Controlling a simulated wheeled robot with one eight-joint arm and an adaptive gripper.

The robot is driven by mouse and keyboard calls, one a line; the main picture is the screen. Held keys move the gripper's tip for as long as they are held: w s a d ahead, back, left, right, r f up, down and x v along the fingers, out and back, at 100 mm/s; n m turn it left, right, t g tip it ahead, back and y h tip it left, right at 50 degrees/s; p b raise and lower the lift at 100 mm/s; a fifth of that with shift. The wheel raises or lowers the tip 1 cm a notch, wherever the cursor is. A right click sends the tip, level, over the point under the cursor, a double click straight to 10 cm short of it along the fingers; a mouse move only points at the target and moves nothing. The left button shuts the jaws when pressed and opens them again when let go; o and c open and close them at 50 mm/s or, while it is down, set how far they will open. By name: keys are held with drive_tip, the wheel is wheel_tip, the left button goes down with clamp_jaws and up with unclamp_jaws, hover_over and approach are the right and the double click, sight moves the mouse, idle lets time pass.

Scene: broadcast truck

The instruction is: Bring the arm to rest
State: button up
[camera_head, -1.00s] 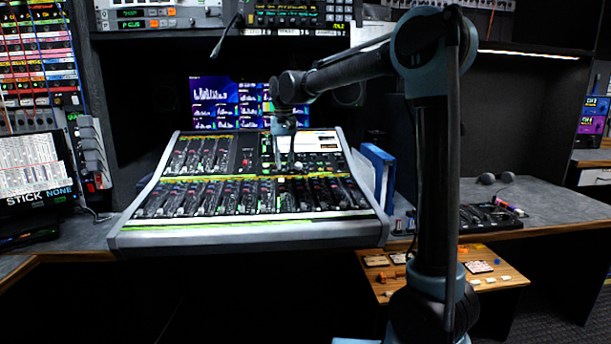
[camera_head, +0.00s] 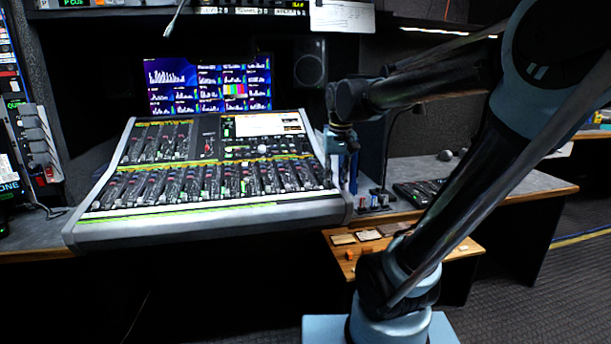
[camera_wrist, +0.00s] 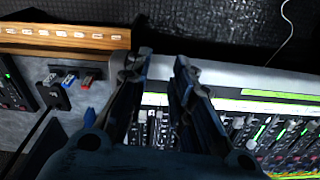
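My gripper (camera_head: 343,165) hangs fingers-down by the right edge of the mixing console (camera_head: 205,213) in the head view. My arm comes in from the right and bends down at the wrist. In the wrist view, the two dark fingers of my gripper (camera_wrist: 160,65) are apart with nothing between them. The console's faders (camera_wrist: 155,125) show below and beyond the gap. The gripper appears above the surface, though its exact height cannot be told.
A wooden shelf (camera_head: 455,252) with small pieces sits low right of the console. Small plugs (camera_wrist: 70,78) stand near the fingers. A monitor (camera_head: 208,88) and a speaker (camera_head: 309,64) are behind the console. The grey desk (camera_head: 500,180) at right has bare room.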

drive_tip(key=s+d+f, duration=0.5)
drive_tip(key=s+f, duration=0.2)
drive_tip(key=s+d+f+m+t, duration=0.1)
drive_tip(key=s+d+f, duration=0.4)
drive_tip(key=s+f, duration=0.2)
drive_tip(key=shift+s+f, duration=0.4)
drive_tip(key=shift+f, duration=0.4)
drive_tip(key=shift+w+f, duration=0.2)
drive_tip(key=shift+w, duration=0.25)
